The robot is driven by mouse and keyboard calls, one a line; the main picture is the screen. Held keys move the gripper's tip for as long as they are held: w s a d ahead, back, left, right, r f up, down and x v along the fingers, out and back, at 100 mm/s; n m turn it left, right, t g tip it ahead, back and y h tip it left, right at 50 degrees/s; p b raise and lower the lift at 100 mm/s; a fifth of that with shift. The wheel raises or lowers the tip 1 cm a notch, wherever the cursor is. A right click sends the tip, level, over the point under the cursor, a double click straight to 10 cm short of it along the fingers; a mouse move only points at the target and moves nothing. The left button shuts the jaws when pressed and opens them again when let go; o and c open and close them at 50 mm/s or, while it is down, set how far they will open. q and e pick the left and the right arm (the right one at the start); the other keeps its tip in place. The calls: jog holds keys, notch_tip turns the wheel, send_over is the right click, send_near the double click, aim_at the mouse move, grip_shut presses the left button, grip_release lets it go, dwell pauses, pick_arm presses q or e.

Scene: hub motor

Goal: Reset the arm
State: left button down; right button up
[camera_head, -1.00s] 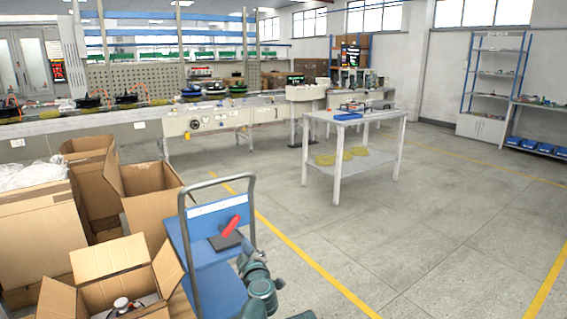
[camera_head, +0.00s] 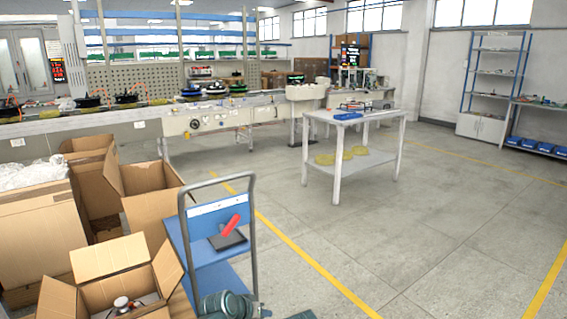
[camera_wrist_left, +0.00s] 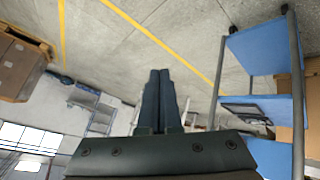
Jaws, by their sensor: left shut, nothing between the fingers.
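My left gripper (camera_wrist_left: 160,76) shows in the left wrist view with its two dark fingers together and nothing between them. It points over the bare floor. In the head view, parts of my left arm (camera_head: 232,305) show at the bottom edge, in front of the blue cart. I cannot make out the fingers there. My right gripper is in neither view.
The blue cart (camera_head: 192,226) with a grey handle carries a dark tray (camera_head: 228,241) and a red object (camera_head: 231,225). It also shows in the wrist view (camera_wrist_left: 262,46). An open box (camera_head: 112,262) stands left. A white table (camera_head: 343,158) stands beyond, with clear floor right.

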pick_arm(q)
jog(key=s+a+f+n+g+y, duration=0.1)
jog(key=s+a+f+g+y, duration=0.45)
jog(key=s+a, duration=0.7)
jog(key=s+d+m+g, duration=0.25)
jog(key=s+d, duration=0.25)
jog(key=d, duration=0.6)
notch_tip(320, 180, up, 28)
jog(key=m+p, duration=0.1)
jog(key=p, duration=2.7)
jog(key=shift+s+d+t+y, duration=0.35)
jog(key=shift+d+t, duration=0.05)
jog(key=shift+d, duration=0.05)
